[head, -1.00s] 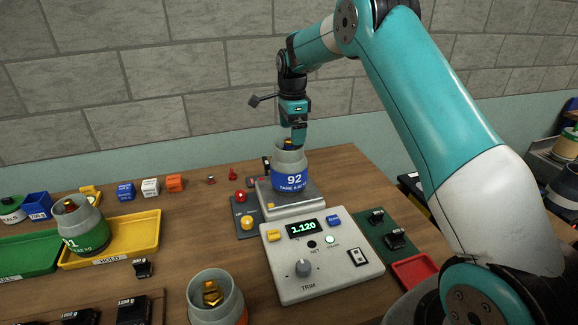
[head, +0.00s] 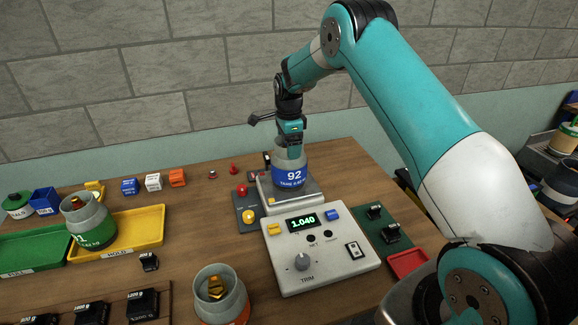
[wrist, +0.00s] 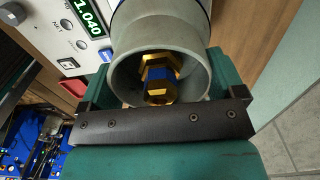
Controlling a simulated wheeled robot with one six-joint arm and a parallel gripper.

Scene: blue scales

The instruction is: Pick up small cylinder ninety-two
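Cylinder ninety-two (head: 291,176), grey with a blue band reading 92, stands upright on the grey scale platform (head: 285,199). My gripper (head: 292,150) points down at its top from above. In the wrist view the cylinder's open grey collar (wrist: 185,50) with a brass and blue valve (wrist: 160,80) inside lies between my teal fingers (wrist: 165,80), one on each side. The fingers look very close to the collar; whether they press on it I cannot tell. The scale display (head: 306,222) reads 1.040.
A green-banded cylinder (head: 90,225) stands at left by the green tray (head: 35,250) and yellow tray (head: 150,226). An orange-banded cylinder (head: 221,295) stands in front. Small blue, white and orange blocks (head: 153,182) lie behind. A block wall stands at the back.

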